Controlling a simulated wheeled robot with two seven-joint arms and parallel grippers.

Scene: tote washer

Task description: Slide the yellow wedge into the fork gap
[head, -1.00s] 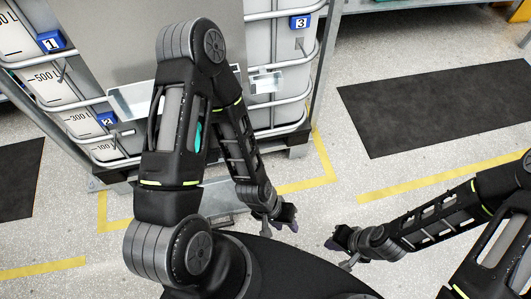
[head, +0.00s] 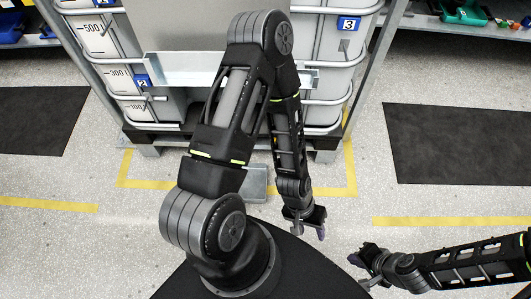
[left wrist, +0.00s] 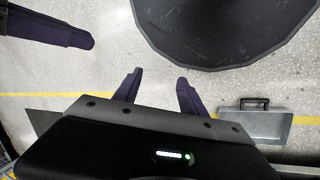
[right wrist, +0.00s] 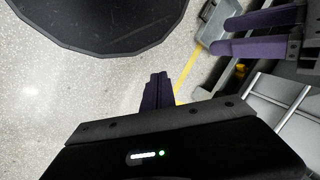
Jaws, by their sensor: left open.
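My left gripper (head: 309,233) hangs low over the floor in front of the caged tank. The left wrist view shows its two purple fingers (left wrist: 158,90) apart with nothing between them. My right gripper (head: 361,271) is low at the right. Its fingers (right wrist: 158,92) are together and empty in the right wrist view. A small yellow piece (right wrist: 241,70) shows at the dark tank base in that view; it may be the wedge, too small to be sure. The tank's dark pallet base (head: 150,147) has openings low at its front; my left arm hides part of it.
A grey metal tray with a handle (left wrist: 255,126) lies on the floor before the tank. Yellow tape (head: 145,186) marks the floor there. Dark mats lie left (head: 40,120) and right (head: 455,140). A shelf (head: 450,28) stands at the back right.

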